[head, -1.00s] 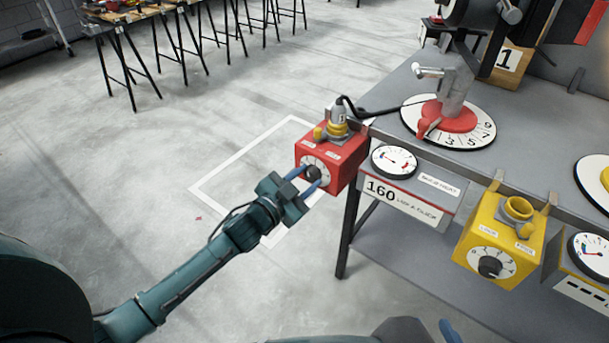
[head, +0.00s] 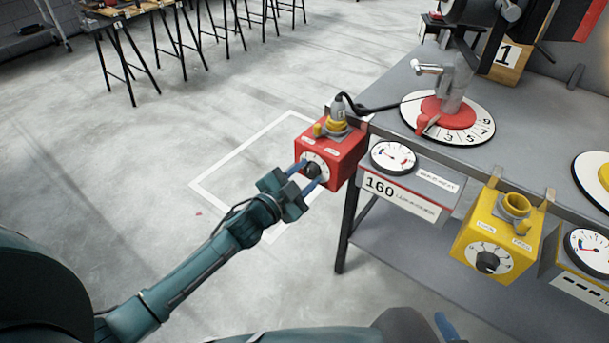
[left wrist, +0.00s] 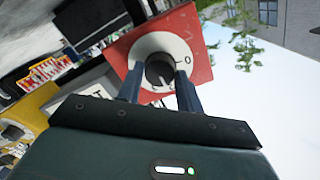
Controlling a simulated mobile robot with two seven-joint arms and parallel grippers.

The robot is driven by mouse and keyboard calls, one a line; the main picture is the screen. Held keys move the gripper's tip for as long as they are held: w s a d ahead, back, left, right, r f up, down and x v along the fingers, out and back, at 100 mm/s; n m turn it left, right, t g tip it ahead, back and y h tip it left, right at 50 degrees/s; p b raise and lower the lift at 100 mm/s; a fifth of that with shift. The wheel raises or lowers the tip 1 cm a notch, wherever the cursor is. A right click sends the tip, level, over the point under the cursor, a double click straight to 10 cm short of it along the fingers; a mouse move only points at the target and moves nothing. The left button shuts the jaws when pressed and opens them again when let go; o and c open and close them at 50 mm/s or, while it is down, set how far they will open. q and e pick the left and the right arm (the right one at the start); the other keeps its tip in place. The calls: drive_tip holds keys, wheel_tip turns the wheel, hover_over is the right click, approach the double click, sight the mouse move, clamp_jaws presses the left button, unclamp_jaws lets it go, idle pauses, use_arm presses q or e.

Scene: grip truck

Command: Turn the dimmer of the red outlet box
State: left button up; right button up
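The red outlet box (head: 338,158) hangs at the left corner of the grey workbench. Its dimmer is a black knob (head: 312,170) on a white round dial on the front face. In the left wrist view, the knob (left wrist: 160,71) sits in front of the white dial on the red face (left wrist: 200,50). My left gripper (head: 309,174) points at the dial, with one blue finger on each side of the knob. The fingers look spread, with small gaps beside the knob; contact is not clear. Of my right gripper, only a blue finger (head: 447,328) shows at the bottom edge.
A yellow outlet box (head: 500,235) with its own black knob hangs further right on the bench (head: 540,160). A gauge (head: 393,157) and a 160 label sit between the boxes. A black cable runs from the red box's top plug.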

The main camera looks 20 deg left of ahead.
use_arm(q)
drive_tip(key=o, duration=0.4)
drive_tip(key=shift+c, duration=0.2)
use_arm(e)
drive_tip(key=shift+d, duration=0.1)
use_arm(q)
drive_tip(key=f+v, duration=0.1)
drive_tip(key=v, duration=1.2)
drive_tip(key=shift+s+r+p, duration=0.15)
drive_tip(key=shift+r+p, duration=0.2)
drive_tip(key=shift+r, duration=0.05)
use_arm(e)
drive_tip(key=shift+w+a, duration=0.15)
drive_tip(key=shift+a, duration=0.05)
drive_tip(key=shift+r, duration=0.1)
